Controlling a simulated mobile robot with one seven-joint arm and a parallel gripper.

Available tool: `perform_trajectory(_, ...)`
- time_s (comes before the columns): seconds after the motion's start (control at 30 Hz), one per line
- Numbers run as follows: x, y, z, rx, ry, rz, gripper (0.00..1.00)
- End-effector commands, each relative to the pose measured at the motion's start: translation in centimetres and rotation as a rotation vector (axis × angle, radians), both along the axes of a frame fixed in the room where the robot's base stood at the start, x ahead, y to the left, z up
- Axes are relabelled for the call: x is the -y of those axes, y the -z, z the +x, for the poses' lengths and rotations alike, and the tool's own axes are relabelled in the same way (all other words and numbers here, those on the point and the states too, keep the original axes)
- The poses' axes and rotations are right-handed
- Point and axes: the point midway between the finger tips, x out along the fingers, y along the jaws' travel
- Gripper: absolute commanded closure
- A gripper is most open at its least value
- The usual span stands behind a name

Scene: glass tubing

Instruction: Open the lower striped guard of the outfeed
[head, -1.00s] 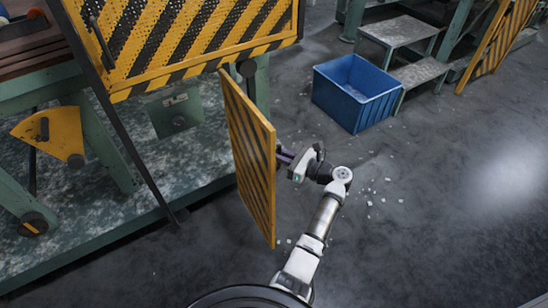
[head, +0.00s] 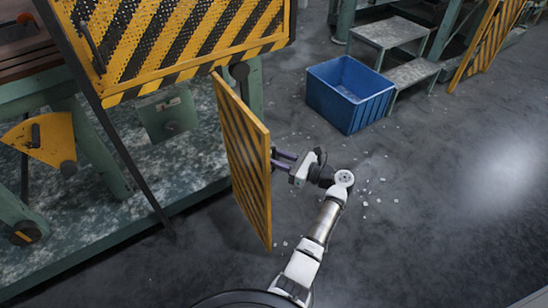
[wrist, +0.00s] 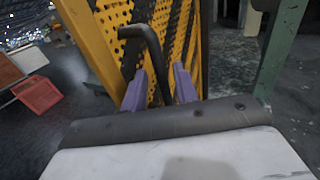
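The lower striped guard (head: 245,165) is a yellow and black perforated panel. In the head view it stands swung out from the machine, seen at a steep angle. My gripper (head: 278,160) is at its right side, near the panel's face. In the wrist view the guard (wrist: 190,45) fills the upper middle, with a bent black handle (wrist: 154,48) in front of it. The purple fingers of my gripper (wrist: 160,88) stand apart on either side of the handle's lower part. Whether a finger touches the handle is hard to tell.
The larger upper striped guard (head: 170,45) is above the lower one. A blue crate (head: 350,92) and metal steps (head: 395,45) stand behind on the right. Small white bits lie scattered on the floor near my arm. The floor at right is clear.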

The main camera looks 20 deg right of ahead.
Motion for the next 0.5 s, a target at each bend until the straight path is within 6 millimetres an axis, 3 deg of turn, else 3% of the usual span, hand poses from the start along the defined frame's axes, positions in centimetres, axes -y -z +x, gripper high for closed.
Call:
perform_trajectory(0.3, 5.5, 0.2, -5.0, 0.001, 0.005, -0.001, 0.70)
perform_trajectory(0.5, 7.7, 0.1, -7.2, -0.001, 0.002, 0.001, 0.70)
